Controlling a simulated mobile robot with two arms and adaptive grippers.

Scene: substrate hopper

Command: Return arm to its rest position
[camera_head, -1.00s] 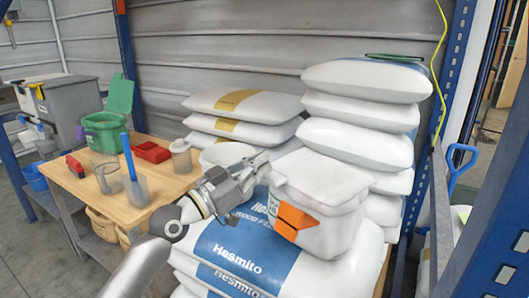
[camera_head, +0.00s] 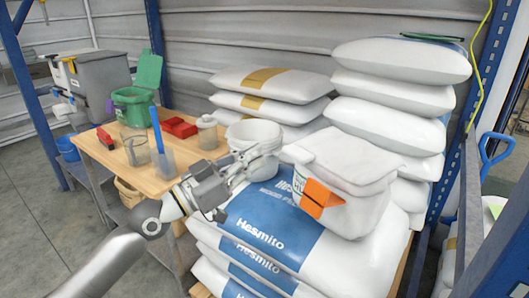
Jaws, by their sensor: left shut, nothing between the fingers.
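My left arm comes in from the lower left of the head view. Its gripper (camera_head: 262,162) is shut and empty, in front of a white round bucket (camera_head: 250,133) and above the blue and white Hesmito sacks (camera_head: 255,232). A white lidded tub (camera_head: 345,175) with an orange piece (camera_head: 318,198) on its front stands on the sacks just right of the gripper. I cannot tell whether the gripper touches the bucket. My right gripper does not show.
A wooden table (camera_head: 168,180) at the left holds a green lidded bin (camera_head: 134,105), red boxes (camera_head: 180,127), clear jugs and a blue-handled scoop (camera_head: 163,150). Stacked white sacks (camera_head: 395,100) stand behind the tub. Floor (camera_head: 40,210) is open at far left.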

